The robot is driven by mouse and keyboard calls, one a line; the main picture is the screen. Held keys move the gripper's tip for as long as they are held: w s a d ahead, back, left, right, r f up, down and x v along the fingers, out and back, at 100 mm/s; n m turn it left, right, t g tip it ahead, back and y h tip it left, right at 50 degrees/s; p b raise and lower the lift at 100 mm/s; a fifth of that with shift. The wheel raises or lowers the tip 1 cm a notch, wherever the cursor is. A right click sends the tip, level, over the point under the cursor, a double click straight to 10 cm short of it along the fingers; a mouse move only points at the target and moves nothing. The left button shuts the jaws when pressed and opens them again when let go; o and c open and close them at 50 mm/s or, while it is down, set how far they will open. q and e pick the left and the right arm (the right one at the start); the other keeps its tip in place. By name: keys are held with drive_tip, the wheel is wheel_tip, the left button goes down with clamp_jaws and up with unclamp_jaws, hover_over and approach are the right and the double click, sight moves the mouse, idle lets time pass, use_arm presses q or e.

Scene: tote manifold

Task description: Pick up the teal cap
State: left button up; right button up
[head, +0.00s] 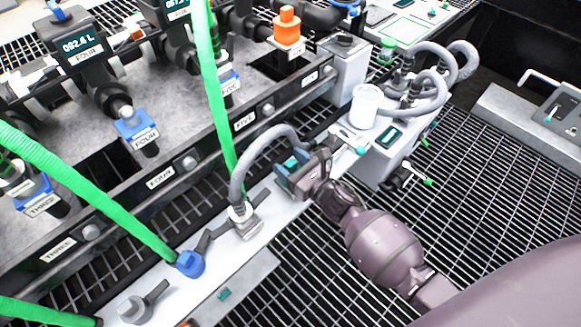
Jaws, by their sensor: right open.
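I cannot tell for sure which teal piece is the cap. A small teal piece (224,294) lies on the grey plate at the bottom, and a teal-tipped white part (361,150) sits on the white ledge near the white cup. My right gripper (290,170) is open over the white ledge, right beside the grey hose. Teal also shows at its jaws; whether this is part of the gripper or a separate thing is unclear. My left gripper is out of view.
A grey hose (238,170) arches up from a fitting on the white ledge (180,240). Green hoses (110,205) cross the left side, one ending in a blue connector (190,263). A white cup (366,105) stands at upper right. Open grating (460,170) lies right.

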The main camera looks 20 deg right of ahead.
drive_tip(key=shift+c, duration=0.4)
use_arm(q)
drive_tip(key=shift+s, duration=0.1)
use_arm(e)
drive_tip(key=c, duration=1)
drive_tip(key=shift+r, duration=0.1)
drive_tip(key=shift+r, duration=0.25)
use_arm(q)
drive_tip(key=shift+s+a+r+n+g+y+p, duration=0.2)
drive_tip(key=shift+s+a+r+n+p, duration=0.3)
drive_tip(key=shift+p, duration=1.75)
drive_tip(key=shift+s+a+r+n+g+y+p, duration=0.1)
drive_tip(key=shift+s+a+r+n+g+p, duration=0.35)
drive_tip(key=shift+p, duration=1.75)
use_arm(e)
drive_tip(key=shift+r, duration=9.75)
